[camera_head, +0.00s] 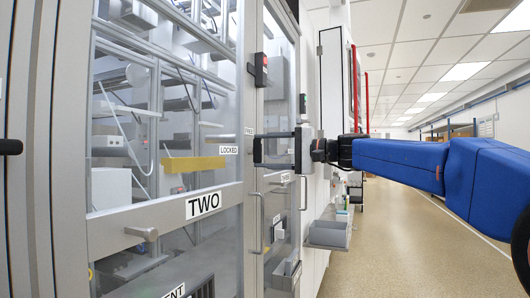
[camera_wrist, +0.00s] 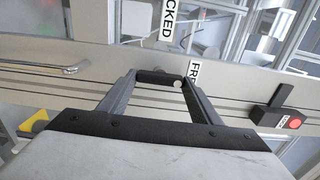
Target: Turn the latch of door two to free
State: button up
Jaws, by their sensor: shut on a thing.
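Door two (camera_head: 155,215) is a glazed grey-framed door with a TWO label (camera_head: 203,204), at the left of the head view. A LOCKED label (camera_head: 228,150) is beside my gripper (camera_head: 258,150). A FREE label shows above it, and in the wrist view (camera_wrist: 193,74) by the right finger. My gripper is shut on the dark latch (camera_wrist: 157,77) at the door frame. In the wrist view the latch spans between the two fingertips, with a pale round knob near its right end. My gripper hides much of the latch in the head view.
A control box with a red button (camera_head: 261,62) is on the frame above the latch. Vertical handles (camera_head: 257,222) and a grey tray (camera_head: 327,235) are lower and to the right. The aisle floor (camera_head: 400,255) on the right is clear.

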dwell(0.4)
jog(key=o, duration=1.1)
jog(key=v, duration=1.7)
jog(key=shift+d, duration=0.2)
jog(key=shift+s+f, duration=0.1)
